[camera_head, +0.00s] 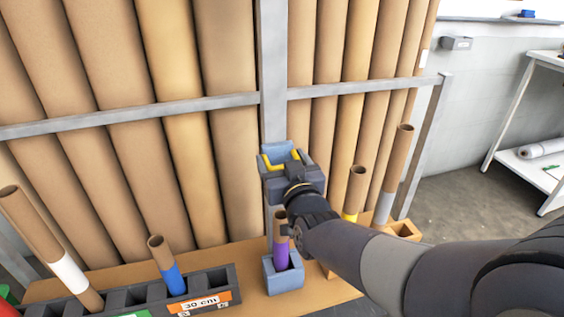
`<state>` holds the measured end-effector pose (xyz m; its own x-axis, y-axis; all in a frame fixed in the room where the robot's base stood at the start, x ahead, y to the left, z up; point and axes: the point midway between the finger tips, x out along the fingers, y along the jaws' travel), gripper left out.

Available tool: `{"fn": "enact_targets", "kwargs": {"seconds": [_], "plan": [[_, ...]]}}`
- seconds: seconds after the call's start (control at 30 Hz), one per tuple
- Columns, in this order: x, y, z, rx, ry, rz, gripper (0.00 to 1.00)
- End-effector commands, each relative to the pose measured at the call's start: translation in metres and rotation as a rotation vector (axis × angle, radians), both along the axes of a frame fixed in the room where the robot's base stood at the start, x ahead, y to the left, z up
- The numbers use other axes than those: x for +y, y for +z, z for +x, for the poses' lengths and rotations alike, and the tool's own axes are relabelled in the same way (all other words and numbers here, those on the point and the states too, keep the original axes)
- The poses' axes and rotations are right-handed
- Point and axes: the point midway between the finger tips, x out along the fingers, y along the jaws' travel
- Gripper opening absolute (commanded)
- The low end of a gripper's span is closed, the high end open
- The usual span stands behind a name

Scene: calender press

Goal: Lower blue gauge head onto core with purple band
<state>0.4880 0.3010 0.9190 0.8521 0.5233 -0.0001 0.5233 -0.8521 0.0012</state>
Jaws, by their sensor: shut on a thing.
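The brown core with the purple band (281,252) stands nearly upright in a small blue-grey square holder (284,281) on the wooden shelf. The gauge head appears above the core in the picture, with a gap between them. My arm passes just right of the core's top. The underside of the gauge head is hidden.
A dark slotted rack (222,279) labelled 30 cm holds a blue-banded core (166,262) and a white-banded core (60,262). A yellow-banded core (355,190) and a taller grey-banded core (394,172) stand right. Large brown rolls (170,120) lean behind a grey rail (130,113).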

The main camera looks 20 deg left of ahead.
Motion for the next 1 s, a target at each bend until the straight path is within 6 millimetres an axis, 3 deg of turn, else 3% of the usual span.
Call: {"fn": "enact_targets", "kwargs": {"seconds": [0.03,0.4,0.7,1.0], "plan": [[-0.002,-0.022,0.001,0.003,-0.005,0.001,0.33],[-0.002,-0.082,0.001,0.002,-0.006,0.001,0.33],[-0.002,-0.105,0.001,0.002,-0.006,0.001,0.33],[-0.003,-0.110,0.001,0.005,-0.006,-0.001,0.33]]}}
